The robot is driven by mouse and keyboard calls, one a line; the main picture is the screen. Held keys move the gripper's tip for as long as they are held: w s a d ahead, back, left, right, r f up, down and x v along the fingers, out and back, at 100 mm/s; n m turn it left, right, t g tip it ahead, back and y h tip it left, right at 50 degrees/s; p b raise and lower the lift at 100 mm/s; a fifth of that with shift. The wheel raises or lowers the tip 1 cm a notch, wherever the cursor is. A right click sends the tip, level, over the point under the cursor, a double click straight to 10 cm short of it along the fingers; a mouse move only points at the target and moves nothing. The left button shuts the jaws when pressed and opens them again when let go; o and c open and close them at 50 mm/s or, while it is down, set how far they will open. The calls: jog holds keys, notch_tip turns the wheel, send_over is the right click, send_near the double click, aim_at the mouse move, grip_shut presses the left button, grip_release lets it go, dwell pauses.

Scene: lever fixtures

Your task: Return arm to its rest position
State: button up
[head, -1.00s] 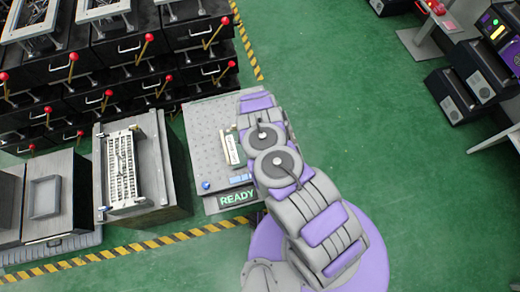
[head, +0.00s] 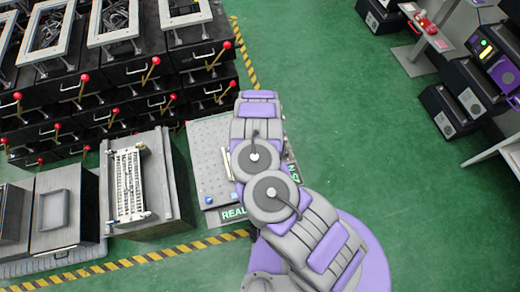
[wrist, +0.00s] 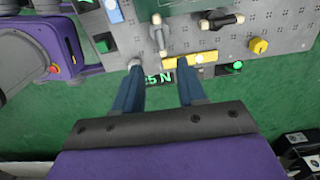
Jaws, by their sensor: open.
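My purple and grey arm (head: 262,165) reaches up from my round purple base and covers much of the grey perforated fixture board (head: 205,150) in the head view. My gripper (wrist: 163,68) shows in the wrist view with two blue fingers apart and nothing between them. The board also fills the top of the wrist view (wrist: 285,30). It carries a black lever with pale ends (wrist: 222,20), another pale-tipped lever (wrist: 157,32), a yellow knob (wrist: 258,46), a yellow bar (wrist: 190,61) and a green button (wrist: 233,67). The fingertips appear near the board's edge; contact cannot be told.
Black drawer cabinets with red-knobbed levers (head: 155,72) stand at the upper left. A grey box with a white rack (head: 128,185) is left of the board. Dark machines (head: 465,95) stand at the right. Green floor (head: 360,150) is clear between.

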jog(key=shift+r, duration=0.7)
